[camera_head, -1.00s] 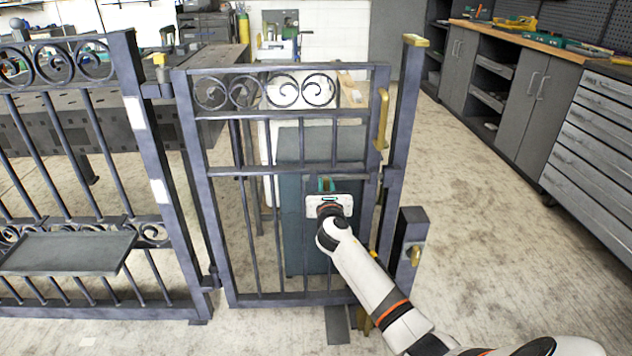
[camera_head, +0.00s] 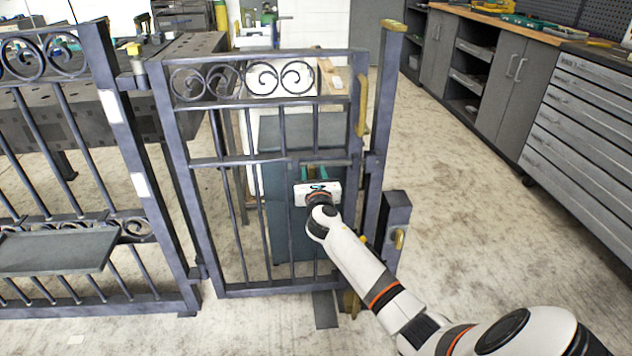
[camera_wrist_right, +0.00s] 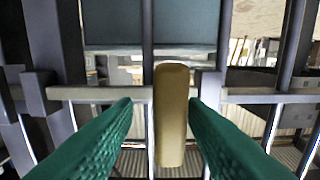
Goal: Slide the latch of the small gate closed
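The small dark gate (camera_head: 185,190) stands upright, its right edge beside the tall gate post (camera_head: 380,125). A brass pull handle (camera_head: 361,105) sits at its upper right edge. My right gripper (camera_head: 314,170) is at the gate's middle bars, its green fingers pointing away from me. In the right wrist view, a brass bar (camera_wrist_right: 172,115), apparently the latch's grip, lies between the open fingers. It is close to the right finger, with a clear gap to the left one. The gripper hides this bar in the head view. My left gripper is not in view.
A short post (camera_head: 396,215) with a brass fitting stands right of the gate. A fixed fence (camera_head: 170,240) with a grey shelf (camera_head: 50,250) is at the left. A blue-grey cabinet (camera_head: 275,220) stands behind the gate. Floor on the right is clear.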

